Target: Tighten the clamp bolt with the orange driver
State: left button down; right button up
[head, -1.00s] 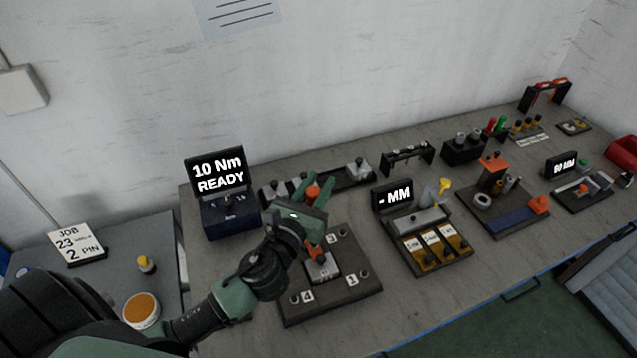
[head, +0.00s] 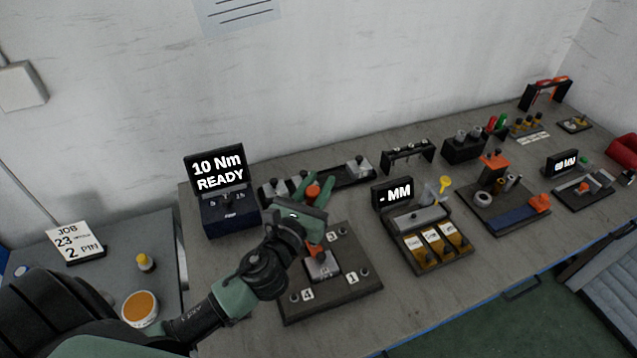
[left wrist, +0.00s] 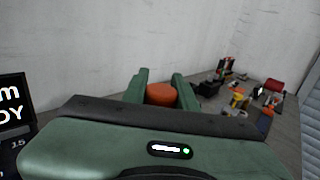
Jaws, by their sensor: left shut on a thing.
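My left gripper (head: 314,188) is shut on the orange driver (head: 313,192), whose rounded orange top shows between the green fingers. In the left wrist view the driver's orange top (left wrist: 161,95) also sits between the fingers. The driver is over the dark clamp plate (head: 350,298), which carries number labels and bolts at its corners. Below the gripper is a metal block with an orange part (head: 318,257) at the plate's middle. The driver's lower end and the bolt under it are largely hidden by my gripper and wrist. My right gripper is not in view.
A torque display (head: 220,174) reading "10 Nm READY" stands left of the plate. A "- MM" display (head: 393,193) with a tray of yellow bins (head: 437,240) stands to the right. A dark rack (head: 357,167) is behind the gripper. Several fixtures fill the bench's right side.

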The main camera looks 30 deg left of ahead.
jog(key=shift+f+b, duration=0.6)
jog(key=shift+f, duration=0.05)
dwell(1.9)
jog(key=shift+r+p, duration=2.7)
